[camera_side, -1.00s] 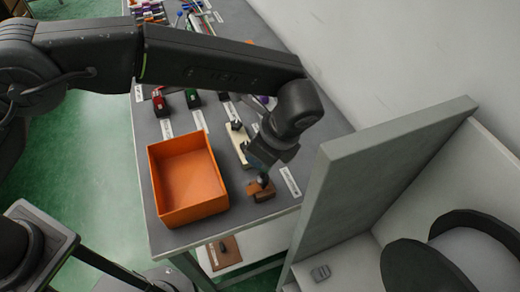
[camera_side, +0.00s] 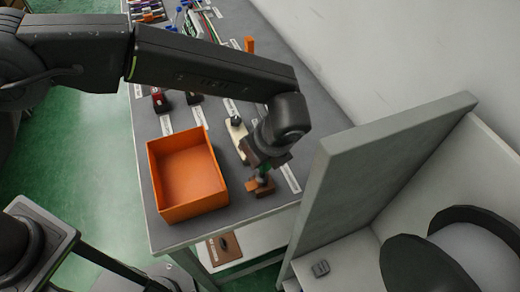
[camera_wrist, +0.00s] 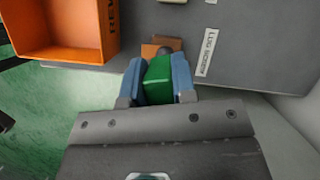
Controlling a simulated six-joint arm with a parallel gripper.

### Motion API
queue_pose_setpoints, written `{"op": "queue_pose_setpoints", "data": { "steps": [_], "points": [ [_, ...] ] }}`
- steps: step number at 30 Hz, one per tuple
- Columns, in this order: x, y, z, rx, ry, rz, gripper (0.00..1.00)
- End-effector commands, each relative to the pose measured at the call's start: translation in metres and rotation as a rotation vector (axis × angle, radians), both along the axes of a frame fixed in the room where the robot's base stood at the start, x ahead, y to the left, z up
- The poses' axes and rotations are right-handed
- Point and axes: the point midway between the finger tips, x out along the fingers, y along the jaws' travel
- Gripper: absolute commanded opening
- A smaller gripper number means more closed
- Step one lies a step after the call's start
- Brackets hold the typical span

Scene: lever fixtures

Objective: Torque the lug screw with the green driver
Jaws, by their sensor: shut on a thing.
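My gripper (camera_wrist: 155,82) is shut on the green driver (camera_wrist: 158,80), which sits between its two blue fingers in the wrist view. In the side view my gripper (camera_side: 265,166) hangs low over the brown block (camera_side: 261,187) near the table's front edge, with a little green showing under it. In the wrist view the block (camera_wrist: 149,51) lies just beyond the driver, beside a label reading "Lug screw" (camera_wrist: 207,52). A dark round piece shows at the block; the driver's tip is hidden, so I cannot tell whether it touches the screw.
An open, empty orange bin (camera_side: 217,209) stands left of the block. A pale fixture (camera_side: 236,137) lies behind my gripper. A red-handled tool (camera_side: 159,99) stands farther back. A tall grey panel (camera_side: 375,185) rises close on the right.

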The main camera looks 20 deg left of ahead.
Motion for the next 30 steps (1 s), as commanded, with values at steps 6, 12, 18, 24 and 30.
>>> {"op": "queue_pose_setpoints", "data": {
  "steps": [6,12,18,24,30],
  "points": [
    [0.001,-0.001,0.001,-0.001,-0.002,-0.335,0.00],
    [0.003,-0.003,0.001,-0.001,-0.001,-0.551,0.00],
    [0.003,-0.003,0.005,-0.001,-0.002,-0.546,0.00],
    [0.003,-0.003,0.016,-0.001,-0.002,-0.543,0.00],
    [0.003,-0.003,0.028,-0.002,-0.002,-0.542,0.00]
  ]
}}
